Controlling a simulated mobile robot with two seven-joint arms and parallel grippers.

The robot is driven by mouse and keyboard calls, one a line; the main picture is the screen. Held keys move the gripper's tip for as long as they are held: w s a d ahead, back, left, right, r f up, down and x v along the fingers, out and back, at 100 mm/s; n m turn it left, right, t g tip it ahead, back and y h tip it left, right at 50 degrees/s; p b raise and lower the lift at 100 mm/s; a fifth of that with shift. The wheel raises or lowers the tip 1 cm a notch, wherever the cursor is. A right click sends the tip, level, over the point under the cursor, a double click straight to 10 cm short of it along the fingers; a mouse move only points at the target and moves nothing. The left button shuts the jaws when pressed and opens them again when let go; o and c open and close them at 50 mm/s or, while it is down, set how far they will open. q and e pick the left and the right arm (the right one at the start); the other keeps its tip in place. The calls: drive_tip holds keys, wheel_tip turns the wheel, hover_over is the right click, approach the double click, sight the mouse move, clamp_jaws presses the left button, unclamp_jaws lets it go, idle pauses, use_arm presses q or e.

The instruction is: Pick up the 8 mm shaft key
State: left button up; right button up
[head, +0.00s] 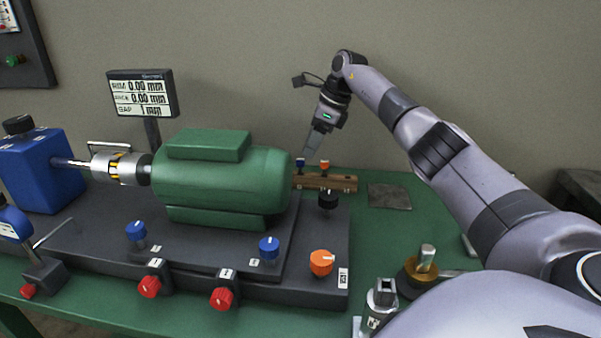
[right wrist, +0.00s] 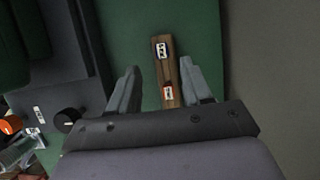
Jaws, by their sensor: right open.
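A wooden block (head: 340,182) behind the green motor holds two small keys, one with a blue top (head: 300,162) and one with an orange top (head: 324,164). Their size labels are too small to read, so I cannot tell which is the 8 mm key. In the right wrist view the blue-marked key (right wrist: 163,47) is farther out and the orange-marked one (right wrist: 168,91) nearer. My right gripper (head: 308,153) is open and empty above the block; its fingers (right wrist: 165,84) appear on either side of the block's near part. My left gripper is not in view.
The green motor (head: 225,180) sits on a dark base (head: 200,281) left of the block. A black knob (head: 327,198) stands just in front of the block. A dark flat plate (head: 389,196) lies to its right. A wall rises behind the green table.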

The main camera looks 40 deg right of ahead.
sight(301, 159)
drive_tip(key=x, duration=0.6)
drive_tip(key=shift+w+a+f, duration=0.1)
drive_tip(key=shift+w, duration=0.3)
clamp_jaws()
